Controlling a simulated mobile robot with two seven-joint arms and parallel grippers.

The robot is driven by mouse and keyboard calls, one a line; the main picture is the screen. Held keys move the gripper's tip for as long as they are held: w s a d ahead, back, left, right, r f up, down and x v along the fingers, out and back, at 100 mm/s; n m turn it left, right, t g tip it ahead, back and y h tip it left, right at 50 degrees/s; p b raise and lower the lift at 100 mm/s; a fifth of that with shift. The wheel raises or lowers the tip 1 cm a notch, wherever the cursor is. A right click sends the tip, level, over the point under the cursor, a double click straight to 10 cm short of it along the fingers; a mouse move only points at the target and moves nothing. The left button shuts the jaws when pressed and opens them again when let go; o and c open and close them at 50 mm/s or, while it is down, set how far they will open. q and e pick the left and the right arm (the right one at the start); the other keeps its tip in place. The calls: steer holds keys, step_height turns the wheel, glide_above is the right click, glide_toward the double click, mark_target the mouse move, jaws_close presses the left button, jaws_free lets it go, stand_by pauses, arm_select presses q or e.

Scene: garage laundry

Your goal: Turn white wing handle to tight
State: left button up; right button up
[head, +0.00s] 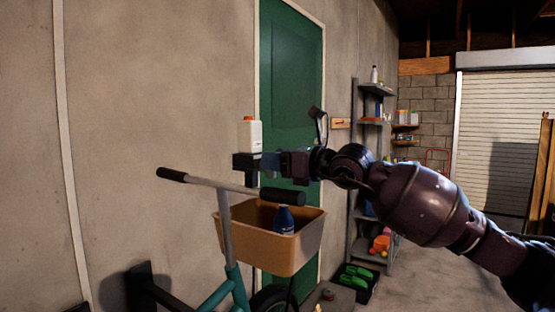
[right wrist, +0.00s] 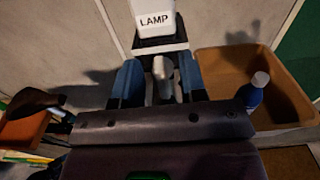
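The white wing handle (right wrist: 162,72) is a small pale, rounded piece on the dark mount just below a white box marked LAMP (right wrist: 154,20). In the head view the white box (head: 250,136) has an orange-red top and sits on a dark mount (head: 245,162); the handle cannot be made out there. My right gripper (head: 268,161) reaches in from the right at the mount. In the right wrist view its two blue fingers (right wrist: 160,82) stand on either side of the handle, with gaps visible, so it is open around it. My left gripper is not in view.
A bicycle with a handlebar (head: 215,183) and a tan basket (head: 290,255) holding a blue bottle (head: 284,220) stands just below my right gripper. A green door (head: 290,75) and a shelf rack (head: 355,200) are behind. Open floor (head: 425,285) lies to the right.

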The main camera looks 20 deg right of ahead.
jaws_close()
